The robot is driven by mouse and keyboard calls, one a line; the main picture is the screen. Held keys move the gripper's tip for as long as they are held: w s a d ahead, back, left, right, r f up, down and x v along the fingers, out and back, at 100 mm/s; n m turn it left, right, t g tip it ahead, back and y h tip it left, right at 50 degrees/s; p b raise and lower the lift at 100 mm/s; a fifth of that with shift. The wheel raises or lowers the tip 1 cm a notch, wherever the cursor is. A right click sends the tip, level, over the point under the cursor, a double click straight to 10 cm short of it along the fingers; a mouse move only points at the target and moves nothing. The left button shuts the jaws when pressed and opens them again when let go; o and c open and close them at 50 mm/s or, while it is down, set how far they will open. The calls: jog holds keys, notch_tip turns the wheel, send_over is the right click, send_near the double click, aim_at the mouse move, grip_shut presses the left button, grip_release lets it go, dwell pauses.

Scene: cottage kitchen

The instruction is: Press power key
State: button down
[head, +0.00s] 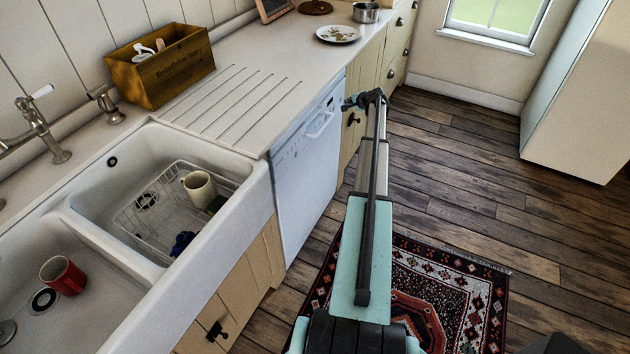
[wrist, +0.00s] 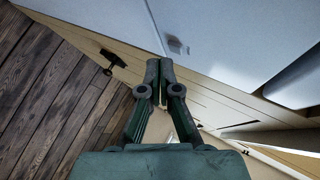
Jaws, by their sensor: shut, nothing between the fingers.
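The white dishwasher (head: 304,165) stands under the counter, right of the sink, with its door closed and a curved handle (head: 320,123) near its top. Small dark marks (head: 331,102) show on its upper right front; I cannot tell which is the power key. My gripper (head: 346,103) is in front of this upper right corner, with its fingers shut and empty. In the wrist view, the shut fingertips (wrist: 159,68) point at a white front (wrist: 225,35) with a small grey mark (wrist: 177,45). I cannot tell whether the tips touch it.
Cream cabinets (head: 367,85) with dark pulls adjoin the dishwasher on the right. The sink (head: 230,225) at left holds a wire rack and mugs. A wooden box (head: 165,70) and a plate (head: 338,34) sit on the counter. A patterned rug (head: 440,290) covers some open floor.

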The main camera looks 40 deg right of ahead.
jog(key=s+d+b, duration=0.2)
jog(key=s, duration=0.3)
jog(key=shift+s, duration=0.35)
jog(key=shift+a, duration=0.1)
dwell(0.5)
